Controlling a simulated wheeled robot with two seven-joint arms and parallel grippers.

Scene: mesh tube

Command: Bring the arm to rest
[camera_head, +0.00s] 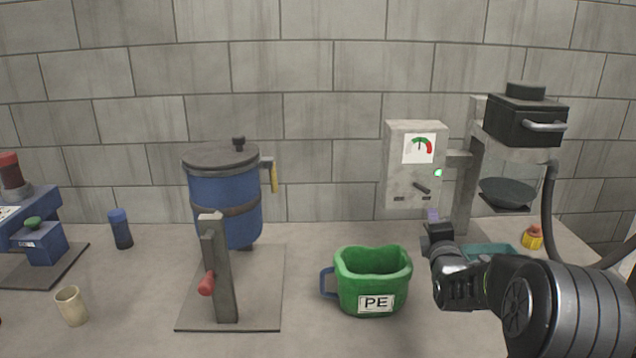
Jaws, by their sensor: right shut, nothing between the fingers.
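My right arm comes in from the lower right. My right gripper (436,236) points away from me toward the control box, above the table and right of the green tub. It is shut and empty, and my own wrist hides part of it. My left gripper is not in the picture.
A green tub (372,283) marked PE stands at the middle right. A grey control box (414,168) with a gauge and lever is behind my gripper. A blue tank (226,200), a grey post with a red handle (220,275) and a beige cup (71,306) stand left.

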